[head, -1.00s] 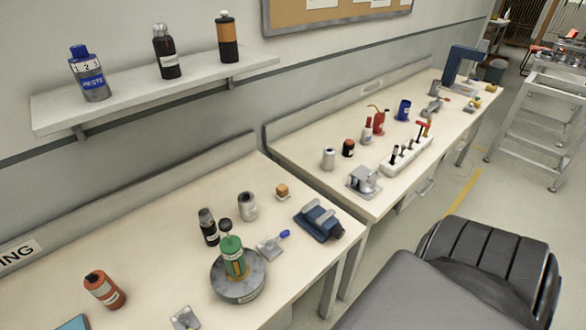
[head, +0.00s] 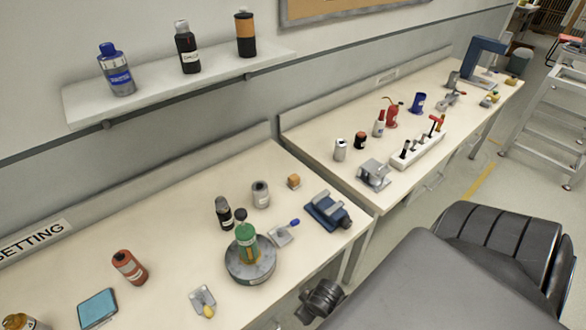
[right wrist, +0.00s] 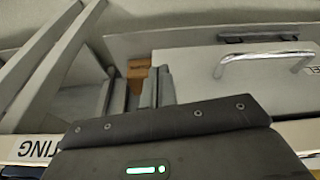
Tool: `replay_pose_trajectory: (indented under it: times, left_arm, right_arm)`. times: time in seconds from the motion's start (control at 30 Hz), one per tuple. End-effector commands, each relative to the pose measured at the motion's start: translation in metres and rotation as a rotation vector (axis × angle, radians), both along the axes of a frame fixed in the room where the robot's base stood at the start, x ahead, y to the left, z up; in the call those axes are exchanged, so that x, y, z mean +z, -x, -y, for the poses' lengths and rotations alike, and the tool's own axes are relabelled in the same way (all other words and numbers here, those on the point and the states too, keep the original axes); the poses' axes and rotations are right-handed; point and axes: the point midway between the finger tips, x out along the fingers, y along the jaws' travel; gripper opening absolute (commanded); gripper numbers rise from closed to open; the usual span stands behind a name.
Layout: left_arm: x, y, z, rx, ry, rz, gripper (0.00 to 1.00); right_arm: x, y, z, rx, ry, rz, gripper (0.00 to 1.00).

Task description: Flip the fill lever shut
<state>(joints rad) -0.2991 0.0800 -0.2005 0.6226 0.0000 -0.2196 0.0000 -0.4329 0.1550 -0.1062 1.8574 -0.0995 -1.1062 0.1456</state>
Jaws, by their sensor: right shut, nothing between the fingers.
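Two small metal plates with lever-like handles lie on the near bench in the head view. One has a blue-tipped lever (head: 285,232), right of a green bottle-shaped unit (head: 247,243) on a round grey base (head: 250,272). The other has a yellow-tipped lever (head: 204,302), at the bench's front. I cannot tell from the picture which one is the fill lever. My right gripper (right wrist: 157,87) shows in the right wrist view, shut and empty, with a bench drawer front beyond it. It touches neither lever. My left gripper is out of view.
The near bench also holds a blue vise (head: 328,210), a black bottle (head: 224,213), a silver can (head: 261,194), an orange bottle (head: 129,267) and a teal pad (head: 98,309). A drawer handle (right wrist: 264,62) sticks out in the right wrist view. The bench's back left is clear.

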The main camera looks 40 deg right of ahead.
Motion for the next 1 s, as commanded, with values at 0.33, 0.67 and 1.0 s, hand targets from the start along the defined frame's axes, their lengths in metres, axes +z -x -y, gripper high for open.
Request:
replay_pose_trajectory:
  times: [0.33,0.67,1.0]
  left_arm:
    - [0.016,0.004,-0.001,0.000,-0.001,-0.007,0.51]
    - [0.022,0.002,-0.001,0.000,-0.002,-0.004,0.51]
    - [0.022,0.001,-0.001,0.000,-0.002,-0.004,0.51]
  right_arm:
    - [0.132,-0.052,0.030,-0.073,0.039,0.158,0.00]
    - [0.198,-0.150,0.097,-0.243,0.013,0.386,0.00]
    - [0.223,-0.176,0.117,-0.304,-0.018,0.451,0.00]
